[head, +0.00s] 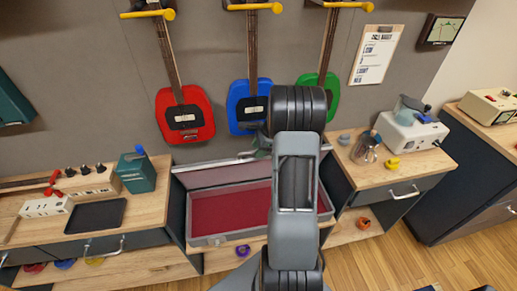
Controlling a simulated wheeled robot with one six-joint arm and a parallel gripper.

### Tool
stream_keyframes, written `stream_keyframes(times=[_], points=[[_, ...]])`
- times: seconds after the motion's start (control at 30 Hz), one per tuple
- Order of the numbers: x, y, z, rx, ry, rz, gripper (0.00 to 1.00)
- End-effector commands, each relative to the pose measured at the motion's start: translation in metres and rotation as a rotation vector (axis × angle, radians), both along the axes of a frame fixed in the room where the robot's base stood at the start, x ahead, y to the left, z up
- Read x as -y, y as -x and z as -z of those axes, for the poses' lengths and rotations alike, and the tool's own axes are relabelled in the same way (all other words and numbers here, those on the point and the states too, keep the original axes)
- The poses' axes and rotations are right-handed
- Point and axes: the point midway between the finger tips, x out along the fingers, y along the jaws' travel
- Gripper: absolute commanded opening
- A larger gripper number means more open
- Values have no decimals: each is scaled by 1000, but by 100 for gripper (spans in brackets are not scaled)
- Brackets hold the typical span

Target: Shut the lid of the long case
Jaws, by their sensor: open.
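The long case (226,238) lies open in the gap between the two wooden counters, low in the middle of the head view. Its base has a grey rim and a dark red lining. Its lid (215,176) stands raised along the back edge, with its mauve-grey inner side facing me. My arm crosses in front of the right part of the case and hides part of the lid and lining.
Red (185,118), blue (240,108) and green (325,88) guitars hang on the wall above the case. The left counter (135,215) holds a black tray (95,216) and a teal box (137,173). The right counter (375,178) holds a glass jar (366,150) and small items.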

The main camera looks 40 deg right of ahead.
Motion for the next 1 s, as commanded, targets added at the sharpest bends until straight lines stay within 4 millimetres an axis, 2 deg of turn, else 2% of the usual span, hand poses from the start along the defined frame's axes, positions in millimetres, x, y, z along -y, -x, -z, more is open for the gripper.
stream_keyframes(times=[0.33, 0.77, 1.0], points=[[-1, -1, 3, 0, 0, 0, 42], [-1, -1, 2, 0, 0, 0, 2], [-1, -1, 2, 0, 0, 0, 0]])
